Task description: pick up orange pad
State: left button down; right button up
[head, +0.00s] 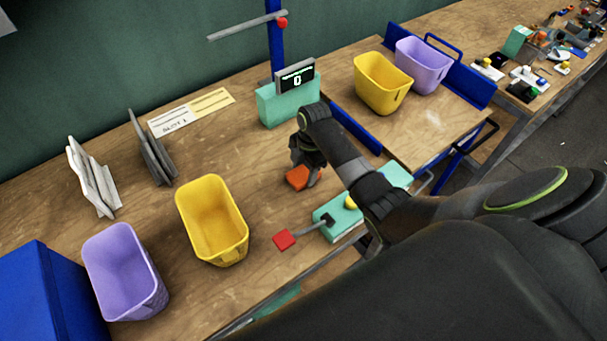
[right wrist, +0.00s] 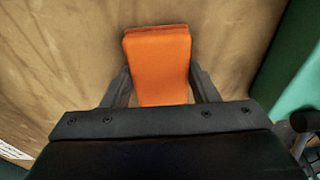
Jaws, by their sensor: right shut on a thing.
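The orange pad (head: 297,178) is at the middle of the workbench in the head view, just under my right gripper (head: 307,170). In the right wrist view the orange pad (right wrist: 158,62) sits between the two dark fingers of my right gripper (right wrist: 160,88), which are shut on its sides. Its far part sticks out past the fingers. Whether the pad touches the bench or is a little above it is hard to tell. My left gripper is not in view.
A teal press (head: 335,218) with a red plate (head: 284,240) stands in front of the pad. A teal display unit (head: 288,98) stands behind. A yellow bin (head: 212,220) and a purple bin (head: 125,272) are to the left. Bare bench (head: 255,160) lies between.

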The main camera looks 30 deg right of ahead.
aim_at(304, 172)
jog(key=shift+c, duration=1)
notch_tip(304, 172, up, 10)
jog(key=b, duration=0.1)
jog(key=o, duration=0.3)
jog(key=shift+c, duration=0.9)
jog(key=shift+f+b, duration=0.5)
jog(key=shift+b, duration=0.15)
